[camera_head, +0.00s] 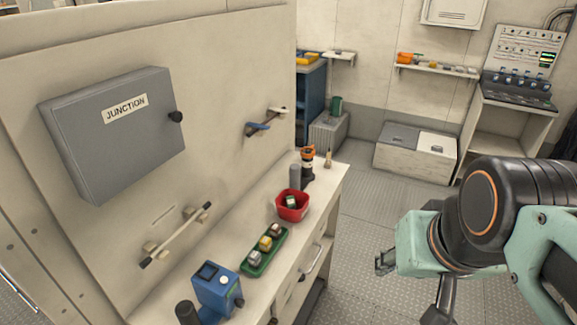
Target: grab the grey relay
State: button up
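A small grey block, which looks like the grey relay (254,258), sits in the near end of a green tray (258,269) on the workbench. A yellow block (265,243) sits in the tray's middle and a dark block with a paler top (276,230) at its far end. My gripper (381,263) is at the right, out over the floor and apart from the bench and tray. Its fingers are small and seen from the side, so I cannot tell whether they are open or shut. No held object shows.
A red bin (292,213) with a green-and-white item stands behind the tray. A blue device (217,290) stands in front. An orange-and-black drill (308,164) and a grey cylinder (295,175) stand farther back. The wall and grey junction box (115,130) bound the bench's left.

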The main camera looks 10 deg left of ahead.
aim_at(254, 258)
jog(key=u, duration=1)
jog(key=k+j+z, duration=0.15)
jog(key=j, duration=0.15)
